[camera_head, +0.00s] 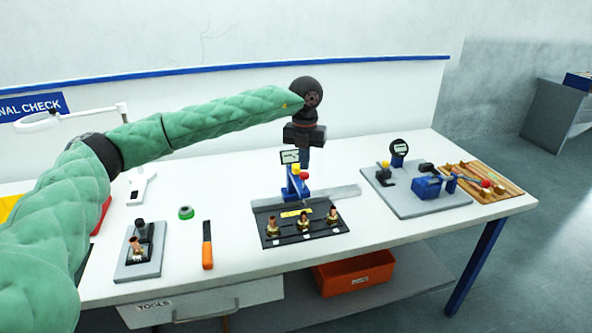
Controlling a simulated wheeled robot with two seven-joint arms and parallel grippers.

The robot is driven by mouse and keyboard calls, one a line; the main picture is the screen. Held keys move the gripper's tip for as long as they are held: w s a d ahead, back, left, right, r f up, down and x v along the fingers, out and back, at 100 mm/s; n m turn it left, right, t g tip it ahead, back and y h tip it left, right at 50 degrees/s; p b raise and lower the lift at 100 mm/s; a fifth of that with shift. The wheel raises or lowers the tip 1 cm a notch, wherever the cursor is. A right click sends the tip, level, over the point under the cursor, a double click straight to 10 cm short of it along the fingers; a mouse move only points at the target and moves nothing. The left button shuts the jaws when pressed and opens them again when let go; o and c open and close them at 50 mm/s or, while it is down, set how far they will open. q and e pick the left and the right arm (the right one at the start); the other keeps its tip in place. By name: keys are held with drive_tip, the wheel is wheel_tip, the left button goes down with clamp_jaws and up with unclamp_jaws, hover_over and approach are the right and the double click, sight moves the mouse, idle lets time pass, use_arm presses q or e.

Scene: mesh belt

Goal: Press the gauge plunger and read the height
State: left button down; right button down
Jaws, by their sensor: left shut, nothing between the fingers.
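A height gauge (291,188) with a blue body, a small white display (289,156) and a red knob (303,176) stands near the middle of the table. My left gripper (303,148) is shut and empty, pointing down just above or behind the top of the gauge. I cannot tell whether it touches the gauge, and the figures on the display are too small to read. A black tray (287,238) in front of the gauge holds 3 brass-coloured fittings (302,224). My right gripper is not in view.
A grey fixture plate (409,205) with a round dial and a blue clamp (427,187) lies to the right, beside a wooden tray (480,170). An orange-handled tool (207,245), green ring (186,212) and small grey stand (139,268) lie left. An orange bin (352,275) sits below.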

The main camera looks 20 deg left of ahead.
sight(304, 174)
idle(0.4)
use_arm(q)
drive_tip(key=shift+f+b, duration=1.8)
drive_tip(key=shift+f, duration=0.8)
drive_tip(key=shift+r, duration=0.1)
drive_tip(key=shift+r+p, duration=0.85)
drive_tip(key=shift+r, duration=3.15)
